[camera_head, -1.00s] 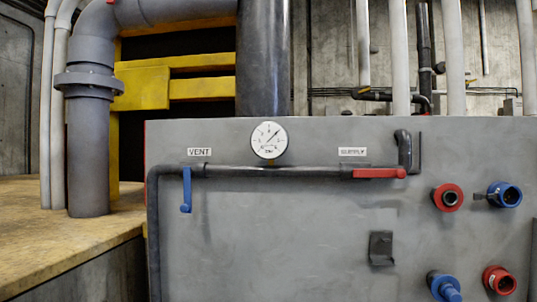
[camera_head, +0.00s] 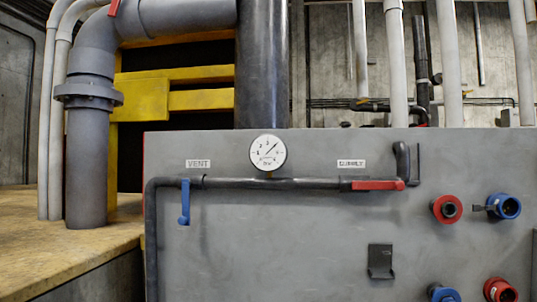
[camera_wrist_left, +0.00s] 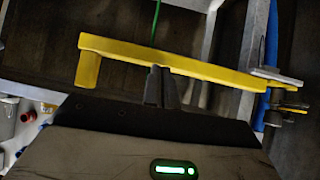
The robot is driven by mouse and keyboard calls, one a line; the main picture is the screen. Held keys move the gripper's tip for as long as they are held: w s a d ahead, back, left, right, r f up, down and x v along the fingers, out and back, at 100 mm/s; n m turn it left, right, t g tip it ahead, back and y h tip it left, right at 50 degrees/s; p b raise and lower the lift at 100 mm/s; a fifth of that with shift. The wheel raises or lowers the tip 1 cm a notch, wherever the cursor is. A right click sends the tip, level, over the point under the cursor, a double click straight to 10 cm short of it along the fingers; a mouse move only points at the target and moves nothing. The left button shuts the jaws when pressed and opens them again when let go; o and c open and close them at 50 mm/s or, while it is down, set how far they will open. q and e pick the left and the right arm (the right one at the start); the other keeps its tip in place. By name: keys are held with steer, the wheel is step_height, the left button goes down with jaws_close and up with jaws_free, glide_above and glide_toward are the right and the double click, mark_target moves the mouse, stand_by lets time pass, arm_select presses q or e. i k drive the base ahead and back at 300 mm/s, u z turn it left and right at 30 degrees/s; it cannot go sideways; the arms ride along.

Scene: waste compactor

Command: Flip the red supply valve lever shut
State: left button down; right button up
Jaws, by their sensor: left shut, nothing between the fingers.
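The red supply lever (camera_head: 378,185) lies level along the dark pipe (camera_head: 270,183) on the grey panel, under the SUPPLY label (camera_head: 352,163). A blue lever (camera_head: 184,203) hangs straight down under the VENT label (camera_head: 198,163). A round white gauge (camera_head: 268,152) sits on the pipe between them, its needle pointing up and right. My left gripper (camera_wrist_left: 160,82) shows only in the left wrist view, shut and empty, with a yellow bar in front of it or beside it; I cannot tell if they touch. Neither gripper shows in the head view.
The panel (camera_head: 310,240) carries a small dark bracket (camera_head: 380,261) and several red and blue couplings, one red (camera_head: 446,208). Large grey pipes and a yellow frame (camera_head: 143,90) stand behind at left. The yellow bar (camera_wrist_left: 190,62) crosses the left wrist view.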

mark_target(398, 186)
steer(key=k, duration=1)
steer(key=z, duration=1.55)
steer(key=i, duration=1.15)
steer(key=u, duration=0.75)
